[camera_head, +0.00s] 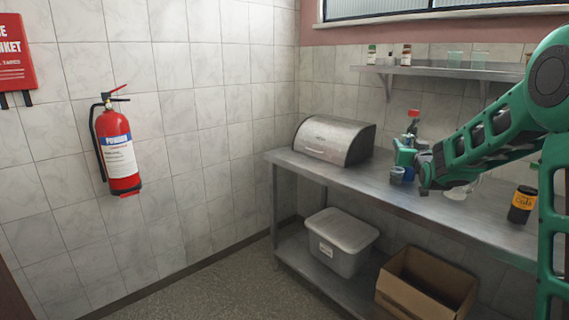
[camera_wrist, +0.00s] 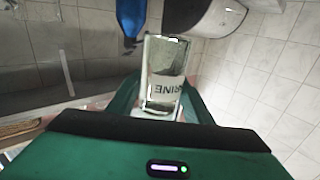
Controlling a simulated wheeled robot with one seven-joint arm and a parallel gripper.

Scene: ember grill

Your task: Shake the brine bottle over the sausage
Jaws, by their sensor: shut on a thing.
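The brine bottle (camera_wrist: 166,65) is clear glass with a pale label whose letters appear upside down. It stands out between the green fingers of my gripper (camera_wrist: 158,104) in the wrist view, and the gripper is shut on it. In the head view my gripper (camera_head: 405,158) is over the steel counter (camera_head: 350,180), in front of the bread bin's right side. The bottle is hard to make out there, and its exact tilt is unclear. I cannot pick out the sausage in either view.
A silver bread bin (camera_head: 335,140) stands on the counter to the left. A red-capped bottle (camera_head: 413,122) is behind my gripper. A dark jar with an orange label (camera_head: 522,204) stands at the right. A wall shelf (camera_head: 440,71) holds small jars and glasses above.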

